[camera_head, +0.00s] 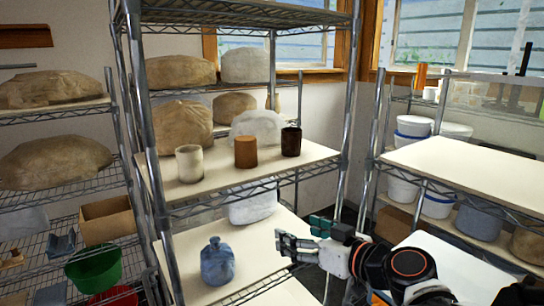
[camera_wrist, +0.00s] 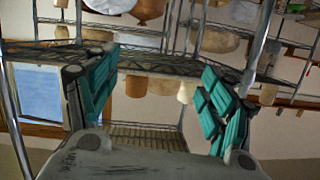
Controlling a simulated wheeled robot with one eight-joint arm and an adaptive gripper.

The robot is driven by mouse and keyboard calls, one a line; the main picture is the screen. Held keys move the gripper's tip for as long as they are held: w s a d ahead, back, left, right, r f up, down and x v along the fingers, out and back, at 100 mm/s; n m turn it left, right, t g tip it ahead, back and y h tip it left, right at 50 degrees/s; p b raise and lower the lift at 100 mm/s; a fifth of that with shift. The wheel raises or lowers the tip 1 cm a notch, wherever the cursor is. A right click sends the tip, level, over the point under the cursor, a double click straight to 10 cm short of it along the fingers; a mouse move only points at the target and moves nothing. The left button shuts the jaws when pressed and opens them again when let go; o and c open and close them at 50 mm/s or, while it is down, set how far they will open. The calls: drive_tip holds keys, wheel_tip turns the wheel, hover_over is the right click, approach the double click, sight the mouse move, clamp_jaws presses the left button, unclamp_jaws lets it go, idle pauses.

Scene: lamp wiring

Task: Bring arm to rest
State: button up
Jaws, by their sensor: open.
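My gripper (camera_head: 300,234) is at the lower middle of the head view, held out in front of the wire shelving. My arm comes in from the lower right. In the wrist view my gripper (camera_wrist: 158,68) shows its two teal-padded fingers spread well apart. Nothing is held between them. The wrist view looks upside down, with shelves and pots beyond the fingers.
The metal rack's middle shelf holds a white cup (camera_head: 189,164), an orange-brown cup (camera_head: 245,152) and a dark cup (camera_head: 291,141). A blue jug (camera_head: 217,262) stands on the shelf below, left of my gripper. A white-topped shelf (camera_head: 470,170) is at right.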

drive_tip(key=s+d+f+m+g+h+b, duration=0.1)
drive_tip(key=s+d+f+m+h+b, duration=0.1)
drive_tip(key=f, duration=0.7)
drive_tip(key=s+d+f+m+g+h+b, duration=0.2)
drive_tip(key=s+d+f+h+b, duration=0.2)
drive_tip(key=s+d+f+b, duration=0.3)
drive_tip(key=s+d+f+m+g+h+b, duration=0.2)
drive_tip(key=s+d+f+h+b, duration=0.1)
drive_tip(key=s+f+b, duration=0.5)
wheel_tip(320, 180, down, 3)
drive_tip(key=shift+d+f+b, duration=0.1)
drive_tip(key=shift+d+b, duration=0.55)
drive_tip(key=shift+d, duration=0.2)
